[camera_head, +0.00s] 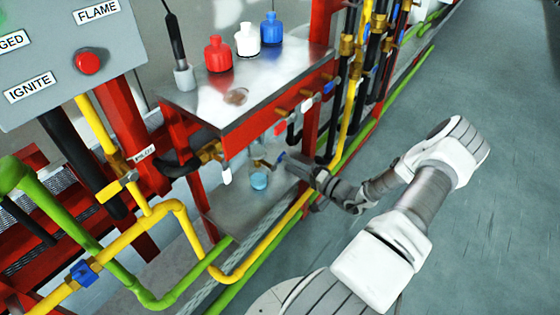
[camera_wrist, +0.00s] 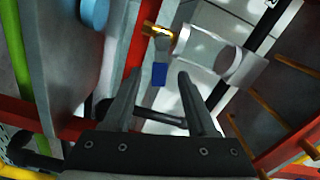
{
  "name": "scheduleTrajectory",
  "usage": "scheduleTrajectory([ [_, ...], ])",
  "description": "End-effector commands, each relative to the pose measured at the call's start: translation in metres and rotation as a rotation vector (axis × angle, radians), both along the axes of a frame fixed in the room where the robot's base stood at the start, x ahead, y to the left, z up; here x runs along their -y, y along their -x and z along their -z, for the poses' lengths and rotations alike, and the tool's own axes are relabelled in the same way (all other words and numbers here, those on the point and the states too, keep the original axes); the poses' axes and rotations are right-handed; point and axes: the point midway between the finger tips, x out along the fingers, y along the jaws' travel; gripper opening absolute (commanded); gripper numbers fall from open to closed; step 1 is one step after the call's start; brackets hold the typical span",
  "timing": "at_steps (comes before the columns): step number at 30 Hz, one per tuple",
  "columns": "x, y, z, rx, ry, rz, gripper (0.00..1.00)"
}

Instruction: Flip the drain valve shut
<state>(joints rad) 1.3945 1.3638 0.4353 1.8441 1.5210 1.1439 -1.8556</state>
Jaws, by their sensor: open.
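A small brass valve (camera_wrist: 157,31) with a blue lever (camera_wrist: 159,73) shows in the wrist view, and it looks like the drain valve. The lever lies in line between the fingertips of my gripper (camera_wrist: 157,78); I cannot tell if they touch it. My gripper is open and empty. In the head view my gripper (camera_head: 288,164) reaches in under the metal shelf, and the small blue lever (camera_head: 281,157) shows at its tip. A glass beaker with blue liquid (camera_head: 259,179) stands just left of it on the lower plate.
The metal shelf (camera_head: 205,105) above carries a red bottle (camera_head: 218,57), a white bottle (camera_head: 247,41) and a blue bottle (camera_head: 271,31). Several brass valves line its front edge. A yellow pipe (camera_head: 263,252) and red posts stand close by. The floor (camera_head: 500,200) at right is clear.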

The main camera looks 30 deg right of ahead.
Motion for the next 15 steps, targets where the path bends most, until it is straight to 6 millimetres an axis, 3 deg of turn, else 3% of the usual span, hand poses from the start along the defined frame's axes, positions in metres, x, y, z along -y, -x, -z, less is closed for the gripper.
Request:
scheduleTrajectory([
  [6,-0.011,-0.032,0.001,0.000,0.001,-0.001,0.57],
  [15,-0.015,-0.043,0.000,0.000,0.000,0.000,0.57],
])
